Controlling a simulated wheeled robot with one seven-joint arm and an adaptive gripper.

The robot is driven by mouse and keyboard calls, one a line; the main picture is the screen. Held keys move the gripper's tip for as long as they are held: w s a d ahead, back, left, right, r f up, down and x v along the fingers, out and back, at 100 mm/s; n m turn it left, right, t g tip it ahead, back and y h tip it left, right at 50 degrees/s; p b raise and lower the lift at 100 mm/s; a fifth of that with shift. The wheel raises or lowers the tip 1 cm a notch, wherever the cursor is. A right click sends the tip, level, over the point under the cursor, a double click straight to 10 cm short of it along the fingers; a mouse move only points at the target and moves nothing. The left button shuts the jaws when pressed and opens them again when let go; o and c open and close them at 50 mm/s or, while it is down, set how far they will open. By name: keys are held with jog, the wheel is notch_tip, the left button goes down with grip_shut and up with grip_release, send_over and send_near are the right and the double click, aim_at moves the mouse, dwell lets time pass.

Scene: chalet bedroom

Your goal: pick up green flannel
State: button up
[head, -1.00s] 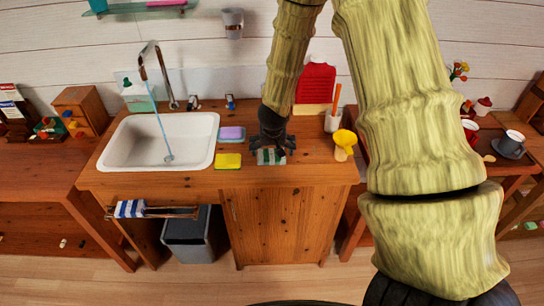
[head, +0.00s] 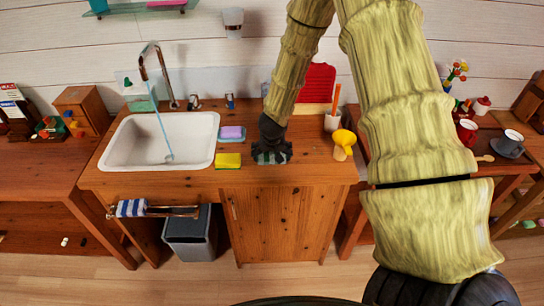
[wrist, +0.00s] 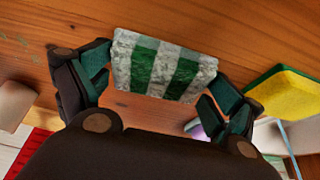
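The green flannel (wrist: 161,68) is a small folded cloth with green and white stripes, lying on the wooden counter. In the head view it shows only as a sliver (head: 270,160) beneath my gripper, which hides most of it. My gripper (head: 271,158) is low over the counter, right at the cloth. In the wrist view my gripper (wrist: 160,88) is open, with one finger near each side of the flannel. The right fingertip appears close to the cloth's corner; I cannot tell whether it touches.
A yellow sponge (head: 228,161) lies left of the gripper, with a purple soap on a dish (head: 231,133) behind it. The sink (head: 130,157) with running water is further left.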

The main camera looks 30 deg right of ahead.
aim_at(272, 155)
jog(key=shift+r, duration=0.1)
jog(key=shift+c, duration=0.4)
jog(key=shift+r+b, duration=0.4)
jog(key=shift+r, duration=1.05)
jog(key=shift+s+r, duration=0.2)
jog(key=s+a+r+b, duration=0.1)
jog(key=s+a+b, duration=0.4)
jog(key=s, duration=0.8)
jog(key=a, duration=0.2)
jog(key=shift+s+a+r, duration=0.3)
jog(key=shift+s+a, duration=0.05)
